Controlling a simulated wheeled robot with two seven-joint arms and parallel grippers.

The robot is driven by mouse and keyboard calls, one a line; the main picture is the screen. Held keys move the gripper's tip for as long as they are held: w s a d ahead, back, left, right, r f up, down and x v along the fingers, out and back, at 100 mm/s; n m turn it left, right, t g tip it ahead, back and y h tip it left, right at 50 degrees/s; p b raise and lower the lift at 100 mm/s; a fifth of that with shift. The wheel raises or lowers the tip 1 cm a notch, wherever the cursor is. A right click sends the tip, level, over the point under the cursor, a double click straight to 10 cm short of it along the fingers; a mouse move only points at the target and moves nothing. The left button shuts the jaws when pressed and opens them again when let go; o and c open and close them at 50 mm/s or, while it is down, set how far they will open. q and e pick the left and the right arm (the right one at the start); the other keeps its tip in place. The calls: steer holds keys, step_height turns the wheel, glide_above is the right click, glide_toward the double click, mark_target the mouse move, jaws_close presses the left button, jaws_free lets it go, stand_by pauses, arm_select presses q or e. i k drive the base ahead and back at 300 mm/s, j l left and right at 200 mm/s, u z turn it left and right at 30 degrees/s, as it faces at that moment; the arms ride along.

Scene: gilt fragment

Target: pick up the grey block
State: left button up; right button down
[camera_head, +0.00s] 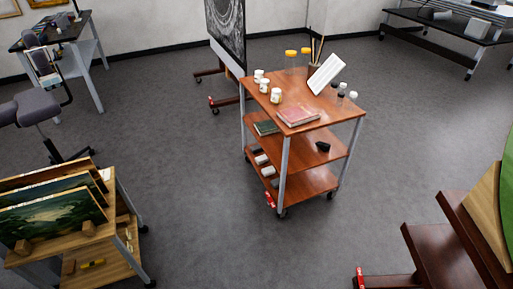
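I cannot clearly identify a grey block. Small pale grey, box-like shapes (443,15) lie on the dark table at the far upper right, too small to tell what they are. On the lower shelves of the wooden cart are small pale items (268,171), also too small to tell. Neither of my grippers is in view.
The wheeled cart (322,122) stands mid-view, holding jars, a pink book (298,115), a white panel (326,74) and brushes. A painting rack (128,262) is at lower left, a chair (35,106) behind it. Dark red wooden furniture (440,258) is at lower right. Grey floor between is clear.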

mark_target(254, 149)
steer(key=i+j, duration=0.5)
steer(key=i, duration=0.2)
steer(key=i+j+z, duration=0.15)
steer(key=i+j, duration=0.3)
steer(key=i, duration=0.25)
